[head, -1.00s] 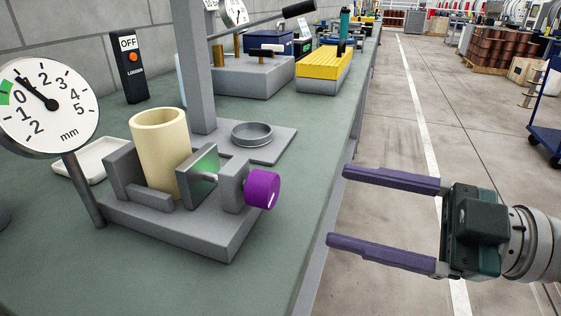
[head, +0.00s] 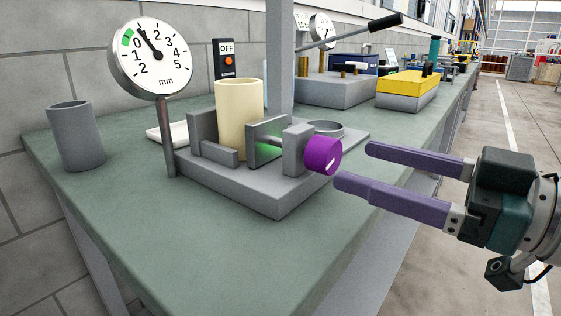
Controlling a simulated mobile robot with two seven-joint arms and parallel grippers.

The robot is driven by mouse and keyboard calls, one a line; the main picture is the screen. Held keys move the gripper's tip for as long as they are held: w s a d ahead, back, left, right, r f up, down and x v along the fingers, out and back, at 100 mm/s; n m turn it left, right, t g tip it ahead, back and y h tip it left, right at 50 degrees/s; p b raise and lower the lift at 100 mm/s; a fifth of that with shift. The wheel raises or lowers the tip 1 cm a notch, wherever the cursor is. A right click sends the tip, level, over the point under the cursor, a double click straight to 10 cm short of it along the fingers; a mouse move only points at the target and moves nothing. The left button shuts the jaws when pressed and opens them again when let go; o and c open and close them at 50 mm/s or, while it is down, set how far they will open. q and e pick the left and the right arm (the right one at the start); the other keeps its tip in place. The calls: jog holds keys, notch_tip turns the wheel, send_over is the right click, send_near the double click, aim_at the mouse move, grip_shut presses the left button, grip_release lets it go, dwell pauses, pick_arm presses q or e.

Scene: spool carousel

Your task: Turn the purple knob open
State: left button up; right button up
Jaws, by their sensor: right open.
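The purple knob (head: 322,156) sits on the right side of a grey clamp fixture (head: 275,198) on the green bench. A white line marks its face. A cream cylinder (head: 239,118) stands upright in the fixture, between a grey block and a flat jaw plate (head: 266,141) with a green glow. My right gripper (head: 352,165) is open and empty. Its two purple fingers point left at the knob, with the tips just right of it in the picture. I cannot tell whether a fingertip touches it. My left gripper is not in view.
A dial gauge (head: 151,58) on a post stands left of the fixture. A grey cup (head: 76,136) is at the bench's left end. A grey column (head: 280,60) and a shallow ring dish (head: 326,129) are behind. The green bench (head: 150,235) is clear in front.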

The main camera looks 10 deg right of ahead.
aim_at(335, 155)
jog(key=shift+x, duration=2.1)
jog(key=shift+c, duration=0.3)
grip_shut()
jog(key=shift+n, duration=0.4)
